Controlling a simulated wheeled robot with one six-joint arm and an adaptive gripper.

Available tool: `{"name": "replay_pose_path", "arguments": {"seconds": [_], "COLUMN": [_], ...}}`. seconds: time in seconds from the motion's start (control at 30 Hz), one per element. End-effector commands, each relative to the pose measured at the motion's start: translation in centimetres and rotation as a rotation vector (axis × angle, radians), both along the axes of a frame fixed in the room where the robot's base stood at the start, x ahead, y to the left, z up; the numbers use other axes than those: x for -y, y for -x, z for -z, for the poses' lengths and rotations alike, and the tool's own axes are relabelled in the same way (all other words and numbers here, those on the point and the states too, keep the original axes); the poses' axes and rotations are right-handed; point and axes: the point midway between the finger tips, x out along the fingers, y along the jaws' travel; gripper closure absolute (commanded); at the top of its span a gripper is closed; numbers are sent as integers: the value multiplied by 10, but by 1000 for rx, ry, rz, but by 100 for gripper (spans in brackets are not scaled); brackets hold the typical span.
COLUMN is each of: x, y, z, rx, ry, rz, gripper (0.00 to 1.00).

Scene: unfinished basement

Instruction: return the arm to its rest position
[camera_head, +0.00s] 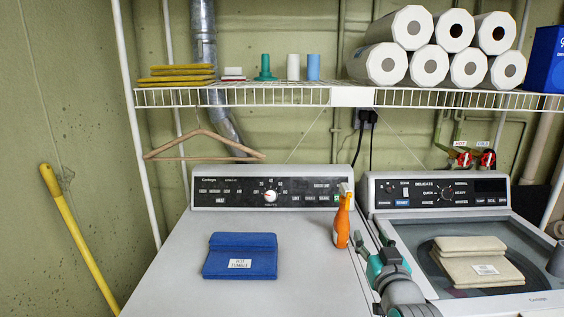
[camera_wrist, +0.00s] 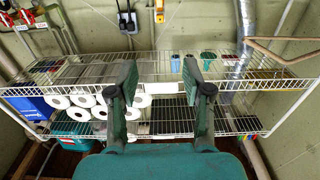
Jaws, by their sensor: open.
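My gripper (camera_head: 371,238) is raised in front of the gap between the two machines, just right of an orange spray bottle (camera_head: 342,226) in the head view. The bottle stands upright on the dryer top; I cannot tell how far it is from the fingers. In the wrist view my gripper (camera_wrist: 160,72) shows two dark green fingers spread apart with nothing between them. The wire shelf lies beyond them. Part of my arm is cut off by the bottom of the head view.
A folded blue cloth (camera_head: 240,256) lies on the left machine (camera_head: 172,277). Beige folded cloths (camera_head: 477,262) lie on the right machine's lid. The wire shelf (camera_head: 351,97) above holds paper rolls (camera_head: 429,67) and yellow cloths (camera_head: 177,75). A wooden hanger (camera_head: 203,133) hangs below it.

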Motion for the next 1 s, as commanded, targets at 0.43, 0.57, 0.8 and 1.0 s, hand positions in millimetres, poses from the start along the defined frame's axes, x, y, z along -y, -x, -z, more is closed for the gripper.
{"name": "replay_pose_path", "arguments": {"seconds": [0.43,0.57,0.8,1.0], "x": [-1,-2,-4,-7], "y": [18,28,60,111], "z": [37,55,103,160], "rx": [-17,-25,-49,-80], "ry": [-3,-4,-7,-9], "rz": [2,2,5,8], "gripper": [50,50,50,50]}}
